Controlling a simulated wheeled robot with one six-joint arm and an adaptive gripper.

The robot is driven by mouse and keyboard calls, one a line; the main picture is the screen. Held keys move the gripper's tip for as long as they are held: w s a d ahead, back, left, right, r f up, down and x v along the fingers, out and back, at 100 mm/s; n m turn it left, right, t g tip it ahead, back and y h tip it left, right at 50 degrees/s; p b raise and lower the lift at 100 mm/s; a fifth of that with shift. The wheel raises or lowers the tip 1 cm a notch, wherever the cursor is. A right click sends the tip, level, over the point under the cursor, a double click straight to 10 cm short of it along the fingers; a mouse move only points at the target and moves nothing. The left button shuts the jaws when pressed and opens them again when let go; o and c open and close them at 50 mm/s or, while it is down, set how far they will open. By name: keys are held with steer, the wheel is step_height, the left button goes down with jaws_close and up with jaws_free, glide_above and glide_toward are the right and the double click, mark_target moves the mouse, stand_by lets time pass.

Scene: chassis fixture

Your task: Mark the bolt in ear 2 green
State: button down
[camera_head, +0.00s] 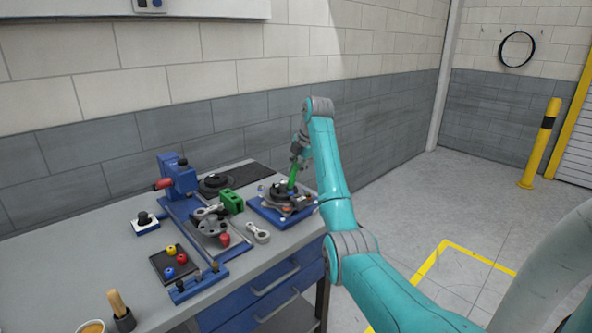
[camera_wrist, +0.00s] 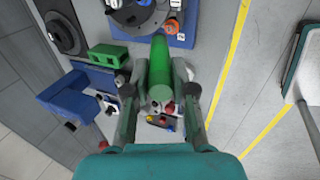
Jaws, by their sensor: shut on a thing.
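My gripper (camera_head: 298,158) is shut on a green marker (camera_head: 293,177), which points down over the fixture. In the wrist view, my gripper (camera_wrist: 160,88) has its two fingers on either side of the green marker (camera_wrist: 159,66). The chassis fixture is a blue plate (camera_head: 268,215) with a round dark and grey part (camera_head: 284,194) on it. In the wrist view the blue plate (camera_wrist: 186,14) shows at the top, with an orange piece (camera_wrist: 172,27) and small white tags near its edge. I cannot make out which ear is ear 2, or whether the marker's tip touches a bolt.
The bench's front edge lies right of the fixture.

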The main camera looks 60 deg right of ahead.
steer(key=shift+w+a+f, duration=0.1)
steer(key=shift+a+f, duration=0.1)
steer(key=shift+a, duration=0.25)
steer(key=shift+w+a+f, duration=0.1)
steer(key=shift+a+f, duration=0.05)
steer(key=shift+f, duration=1.6)
steer(key=shift+f, duration=0.6)
steer(key=shift+d, duration=0.55)
steer(key=shift+a+f, duration=0.1)
steer(key=shift+a, duration=0.4)
stand_by(0.6)
steer(key=shift+r, duration=3.05)
